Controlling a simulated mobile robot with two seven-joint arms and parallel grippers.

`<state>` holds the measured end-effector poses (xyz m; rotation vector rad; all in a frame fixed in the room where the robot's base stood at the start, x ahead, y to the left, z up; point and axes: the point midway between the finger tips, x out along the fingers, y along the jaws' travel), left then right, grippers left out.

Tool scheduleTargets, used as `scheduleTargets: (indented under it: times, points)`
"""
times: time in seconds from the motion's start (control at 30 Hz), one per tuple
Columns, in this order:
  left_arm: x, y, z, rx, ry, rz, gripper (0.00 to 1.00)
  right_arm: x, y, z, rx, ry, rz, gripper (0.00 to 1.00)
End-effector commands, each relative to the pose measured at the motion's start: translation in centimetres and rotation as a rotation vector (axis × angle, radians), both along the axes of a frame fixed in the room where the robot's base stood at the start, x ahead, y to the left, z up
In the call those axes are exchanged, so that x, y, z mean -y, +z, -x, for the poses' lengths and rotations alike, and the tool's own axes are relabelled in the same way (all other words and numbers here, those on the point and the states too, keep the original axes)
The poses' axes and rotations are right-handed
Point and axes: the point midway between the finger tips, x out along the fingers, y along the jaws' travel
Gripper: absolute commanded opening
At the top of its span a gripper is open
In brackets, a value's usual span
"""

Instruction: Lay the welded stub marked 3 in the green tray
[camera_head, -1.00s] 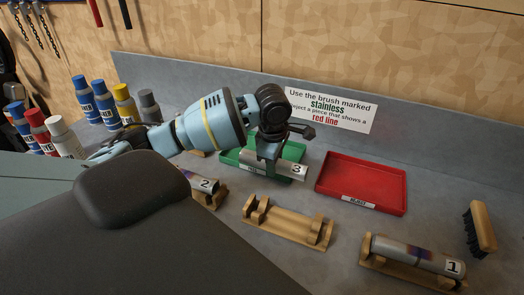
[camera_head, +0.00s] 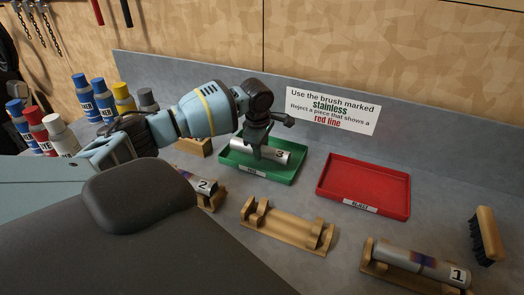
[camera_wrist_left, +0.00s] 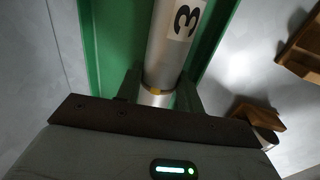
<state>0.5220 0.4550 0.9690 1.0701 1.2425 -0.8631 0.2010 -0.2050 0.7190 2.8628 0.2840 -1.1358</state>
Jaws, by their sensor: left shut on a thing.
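The welded stub marked 3 (camera_head: 275,154) is a silver tube with a white number label, lying level over the green tray (camera_head: 285,179). My left gripper (camera_head: 259,155) is shut on the stub near its middle. In the left wrist view the stub (camera_wrist_left: 164,50) runs up between the fingers (camera_wrist_left: 160,92), with a yellowish band at the weld, and the green tray (camera_wrist_left: 98,45) shows behind it. The stub is at or just above the tray floor; I cannot tell whether it touches. My right gripper is not in view.
A red tray (camera_head: 364,187) stands to the right. An empty wooden cradle (camera_head: 288,229) is in front. Stub 2 (camera_head: 205,184) and stub 1 (camera_head: 425,264) rest in cradles. A brush (camera_head: 486,236) stands at far right. Several spray cans (camera_head: 100,98) are at left.

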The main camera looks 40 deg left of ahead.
Motion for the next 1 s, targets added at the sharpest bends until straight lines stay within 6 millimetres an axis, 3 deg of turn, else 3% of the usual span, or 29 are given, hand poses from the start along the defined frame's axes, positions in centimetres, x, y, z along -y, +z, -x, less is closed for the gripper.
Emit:
scheduleTargets:
  times: [0.13, 0.97, 1.0]
  points:
    - [-0.1, -1.0, -0.1, 0.004, 0.002, 0.000, 0.03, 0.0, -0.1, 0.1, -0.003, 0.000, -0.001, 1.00]
    - [0.0, -2.2, -0.1, 0.007, 0.002, 0.001, 0.03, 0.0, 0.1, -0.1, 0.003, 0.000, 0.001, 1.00]
    - [0.0, -2.3, -0.1, 0.005, 0.002, 0.001, 0.40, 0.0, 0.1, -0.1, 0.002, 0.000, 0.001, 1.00]
